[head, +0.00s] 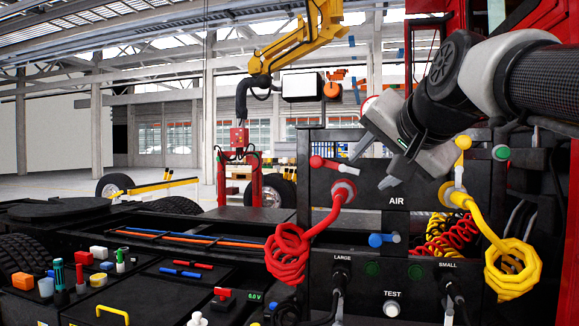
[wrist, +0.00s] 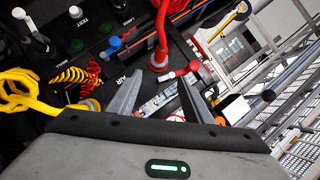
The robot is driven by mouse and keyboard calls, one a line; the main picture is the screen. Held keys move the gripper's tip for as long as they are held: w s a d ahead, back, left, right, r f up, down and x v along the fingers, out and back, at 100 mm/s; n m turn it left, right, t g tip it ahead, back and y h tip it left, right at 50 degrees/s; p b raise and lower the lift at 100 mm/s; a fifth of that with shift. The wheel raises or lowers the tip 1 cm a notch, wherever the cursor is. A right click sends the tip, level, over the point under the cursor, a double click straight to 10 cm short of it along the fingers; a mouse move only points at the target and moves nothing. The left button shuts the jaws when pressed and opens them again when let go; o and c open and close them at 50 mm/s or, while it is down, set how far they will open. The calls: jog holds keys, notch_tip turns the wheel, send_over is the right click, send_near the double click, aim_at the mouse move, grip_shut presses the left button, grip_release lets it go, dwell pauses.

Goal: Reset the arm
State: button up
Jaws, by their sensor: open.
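My gripper (head: 374,163) is in the head view, in front of the upper part of the black AIR panel (head: 433,208). Its grey fingers are spread apart with nothing between them. In the wrist view my gripper (wrist: 158,92) also shows open and empty. Beyond its fingers are the red hose and the panel, turned on its side. The red air hose (head: 288,254) is plugged in at the panel's left, with a red lever (head: 325,163) beside its top. The yellow air hose (head: 512,270) is plugged in at the right, below a yellow lever (head: 462,150).
A blue valve handle (head: 384,240) and a white TEST button (head: 391,309) are on the panel. Colored blocks and switches sit on the black deck at lower left. A yellow robot arm (head: 290,48) hangs behind. A red truck body borders the right.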

jog(key=s+a+f+n+g, duration=0.1)
jog(key=s+f+n+g, duration=0.1)
jog(key=s+f, duration=0.5)
jog(key=s+a+f+n+g+p, duration=0.1)
jog(key=s+f+n+g, duration=0.2)
jog(key=s+f, duration=0.4)
jog(key=s+a+f+n+g+h+p, duration=0.1)
jog(key=s+f, duration=0.6)
jog(key=f, duration=1.1)
jog(key=shift+f+n+g, duration=0.15)
jog(key=shift+n+g, duration=0.75)
jog(key=shift+n, duration=0.3)
jog(key=shift+a, duration=0.1)
jog(key=shift+c, duration=0.3)
